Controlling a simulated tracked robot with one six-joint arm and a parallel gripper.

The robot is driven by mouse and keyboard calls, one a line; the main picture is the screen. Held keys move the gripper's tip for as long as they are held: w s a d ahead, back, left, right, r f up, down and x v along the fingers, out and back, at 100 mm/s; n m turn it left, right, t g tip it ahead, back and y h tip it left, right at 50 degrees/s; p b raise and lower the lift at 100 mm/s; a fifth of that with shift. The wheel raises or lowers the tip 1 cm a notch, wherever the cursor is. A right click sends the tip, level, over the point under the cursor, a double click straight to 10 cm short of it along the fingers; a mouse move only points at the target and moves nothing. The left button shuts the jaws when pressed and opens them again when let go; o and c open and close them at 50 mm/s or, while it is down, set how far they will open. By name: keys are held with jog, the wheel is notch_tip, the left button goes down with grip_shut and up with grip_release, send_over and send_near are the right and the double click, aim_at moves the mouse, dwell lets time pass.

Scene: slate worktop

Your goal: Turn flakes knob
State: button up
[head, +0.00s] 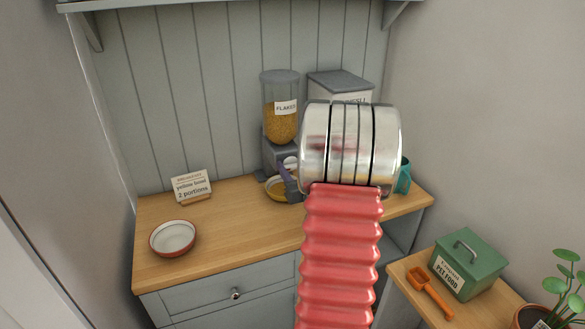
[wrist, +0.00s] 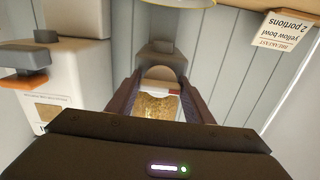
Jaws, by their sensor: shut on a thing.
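The flakes dispenser (head: 281,122) stands at the back of the wooden counter, a clear container of golden flakes with a grey lid and grey base. Its pale round knob (head: 291,161) is low on its front, partly hidden by my gripper (head: 289,172). In the wrist view, which is upside down, the pale knob (wrist: 160,73) sits between my two dark fingers (wrist: 160,100), which are shut on it. The yellow bowl (head: 275,190) stands under the dispenser, partly hidden by my arm. Its rim shows at the top of the wrist view (wrist: 180,3).
A white dispenser (head: 338,84) with a grey lid stands right of the flakes, mostly behind my arm. A card (head: 191,186) reads "yellow bowl 2 portions". A red-rimmed bowl (head: 172,238) is at front left, a teal mug (head: 404,176) at right. The counter's middle left is clear.

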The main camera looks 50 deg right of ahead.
jog(key=shift+a+f, duration=0.1)
jog(key=shift+f, duration=0.3)
jog(key=o, duration=0.7)
jog(key=shift+c, duration=0.2)
jog(key=o, duration=0.4)
jog(key=shift+r, duration=0.25)
jog(key=v, duration=1.3)
jog(key=shift+s, duration=0.35)
jog(key=shift+a, duration=0.1)
